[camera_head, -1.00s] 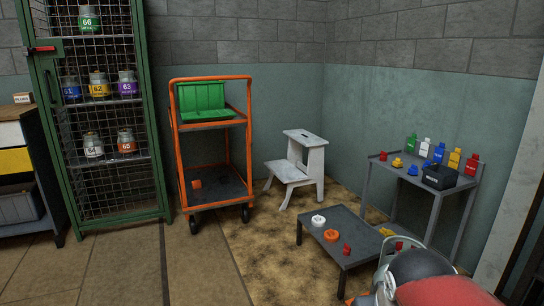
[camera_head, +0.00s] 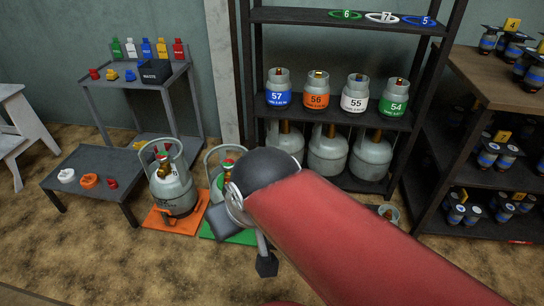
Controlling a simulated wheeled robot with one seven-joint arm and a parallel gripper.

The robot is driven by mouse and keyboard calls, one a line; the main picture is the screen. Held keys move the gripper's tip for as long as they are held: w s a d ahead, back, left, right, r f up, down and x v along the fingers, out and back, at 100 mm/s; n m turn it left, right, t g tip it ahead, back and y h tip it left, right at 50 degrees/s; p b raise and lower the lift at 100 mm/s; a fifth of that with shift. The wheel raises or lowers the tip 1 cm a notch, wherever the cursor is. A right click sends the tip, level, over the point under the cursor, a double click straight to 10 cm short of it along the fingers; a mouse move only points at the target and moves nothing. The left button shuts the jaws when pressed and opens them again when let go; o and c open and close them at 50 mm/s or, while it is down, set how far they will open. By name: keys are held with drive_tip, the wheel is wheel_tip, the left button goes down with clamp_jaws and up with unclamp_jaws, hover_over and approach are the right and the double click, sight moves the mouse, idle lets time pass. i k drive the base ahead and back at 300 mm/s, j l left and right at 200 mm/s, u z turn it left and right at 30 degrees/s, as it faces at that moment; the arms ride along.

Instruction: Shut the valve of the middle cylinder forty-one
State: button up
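Three floor cylinders show in a row. The left grey cylinder (camera_head: 172,193) stands upright on an orange mat (camera_head: 165,222). The middle cylinder has a handle ring (camera_head: 211,158) and a red and green valve top (camera_head: 228,164); my arm hides most of its body. It stands at a green mat (camera_head: 240,237). The top of a third cylinder (camera_head: 388,212) shows beyond my arm on the right. I cannot read the number forty-one on any of them, nor tell how the valve is set.
A low table (camera_head: 105,163) with small coloured parts stands left of the cylinders. A grey bench (camera_head: 130,82) with bottles is behind it. A black shelf (camera_head: 340,118) with numbered cylinders stands behind, and a brown-topped rack (camera_head: 500,85) is right. The floor at front left is clear.

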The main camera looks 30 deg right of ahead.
sight(228, 164)
drive_tip(key=z, duration=0.45)
drive_tip(key=i+l+u, duration=0.1)
drive_tip(key=i, duration=0.4)
drive_tip(key=i+l+u, duration=0.1)
drive_tip(key=i+l, duration=0.2)
drive_tip(key=i, duration=0.15)
